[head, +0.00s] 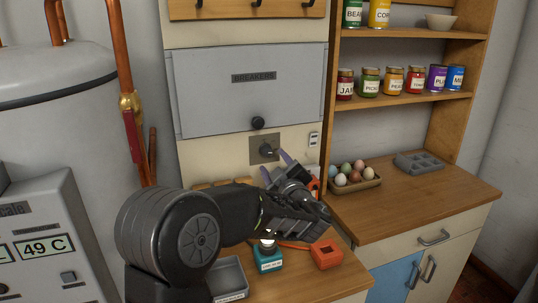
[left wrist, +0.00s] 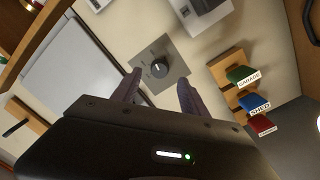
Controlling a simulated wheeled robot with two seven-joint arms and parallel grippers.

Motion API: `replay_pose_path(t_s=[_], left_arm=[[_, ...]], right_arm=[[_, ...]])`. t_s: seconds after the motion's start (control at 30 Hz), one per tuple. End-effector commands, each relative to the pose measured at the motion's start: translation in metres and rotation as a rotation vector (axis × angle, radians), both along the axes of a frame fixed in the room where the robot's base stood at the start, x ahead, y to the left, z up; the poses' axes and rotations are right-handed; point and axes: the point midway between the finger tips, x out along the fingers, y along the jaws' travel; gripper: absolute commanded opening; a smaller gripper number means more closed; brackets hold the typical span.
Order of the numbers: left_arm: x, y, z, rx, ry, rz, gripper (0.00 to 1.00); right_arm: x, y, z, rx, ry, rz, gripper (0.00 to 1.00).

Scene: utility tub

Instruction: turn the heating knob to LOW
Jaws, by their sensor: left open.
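The heating knob (head: 267,151) is a dark round knob on a square grey plate (head: 256,155), set in the cream wall panel below the breaker box. The knob (left wrist: 159,69) also shows in the left wrist view, on its plate (left wrist: 172,57), with a light pointer mark; its labels are too small to read. My left gripper (head: 274,167) is open and empty, just below and in front of the knob. In the left wrist view the two fingers (left wrist: 157,84) stand apart, with the knob seen beyond and between their tips. I see no contact. My right gripper is not in view.
The grey breaker box (head: 250,90) with a dark knob is above. A small white switch (head: 314,139) sits at right. An egg basket (head: 355,180) stands at right.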

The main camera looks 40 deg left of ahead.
Motion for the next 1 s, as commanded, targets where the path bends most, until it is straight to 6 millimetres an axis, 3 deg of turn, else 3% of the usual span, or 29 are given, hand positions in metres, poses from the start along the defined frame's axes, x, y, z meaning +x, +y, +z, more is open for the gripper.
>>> replay_pose_path(t_s=[0.3, 0.7, 1.0], left_arm=[[0.029, 0.038, 0.001, 0.000, 0.001, 0.002, 0.52], [0.034, 0.044, 0.000, -0.001, 0.000, -0.001, 0.51], [0.034, 0.044, 0.000, -0.001, 0.000, -0.001, 0.26]], right_arm=[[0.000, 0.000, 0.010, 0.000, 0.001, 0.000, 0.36], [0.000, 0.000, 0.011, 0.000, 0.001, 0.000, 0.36], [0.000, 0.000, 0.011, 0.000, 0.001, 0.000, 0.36]])
